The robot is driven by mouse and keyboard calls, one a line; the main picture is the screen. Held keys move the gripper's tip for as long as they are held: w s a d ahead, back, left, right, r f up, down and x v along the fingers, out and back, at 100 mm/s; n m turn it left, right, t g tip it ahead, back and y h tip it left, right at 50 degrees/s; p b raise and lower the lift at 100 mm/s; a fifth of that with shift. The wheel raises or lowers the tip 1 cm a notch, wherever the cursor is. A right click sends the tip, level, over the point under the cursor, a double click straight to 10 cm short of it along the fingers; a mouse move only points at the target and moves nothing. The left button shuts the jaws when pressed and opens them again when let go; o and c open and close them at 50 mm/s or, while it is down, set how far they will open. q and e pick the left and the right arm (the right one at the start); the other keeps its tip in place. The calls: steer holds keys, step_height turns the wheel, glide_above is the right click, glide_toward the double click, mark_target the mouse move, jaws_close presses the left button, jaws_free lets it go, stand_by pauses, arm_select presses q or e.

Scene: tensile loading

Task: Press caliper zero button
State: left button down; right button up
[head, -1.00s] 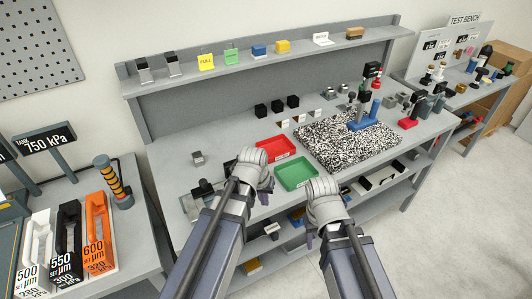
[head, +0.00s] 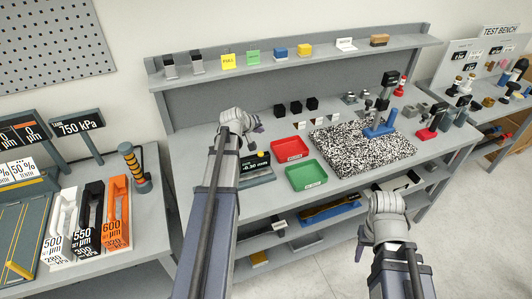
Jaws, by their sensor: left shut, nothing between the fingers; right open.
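The caliper (head: 256,166) lies on the bench with a dark display reading about -0.30 mm and a yellow spot near its top. It is just right of my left forearm, which hides part of it. My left gripper (head: 255,124) is shut and empty, beyond the caliper in the picture and apart from it. The zero button is too small to make out. My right gripper (head: 363,243) is open and empty, in front of the bench's front edge at lower right.
A red tray (head: 290,148) and a green tray (head: 306,175) sit right of the caliper. A speckled plate (head: 350,150) carries a blue stand (head: 380,129). Black blocks (head: 296,106) stand at the back. Orange, black and white holders (head: 117,210) are on the left table.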

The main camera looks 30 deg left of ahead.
mark_target(260, 155)
arm_select(q)
steer(key=shift+f, duration=0.15)
step_height(260, 155, down, 9)
steer(key=b, duration=0.9)
steer(key=shift+r, duration=0.2)
stand_by(1.6)
steer(key=shift+f+b, duration=0.35)
steer(key=shift+f, duration=0.05)
steer(key=shift+f+b, duration=0.55)
stand_by(0.6)
steer(key=shift+r, duration=0.1)
steer(key=shift+r+p, duration=0.9)
steer(key=shift+p, duration=0.1)
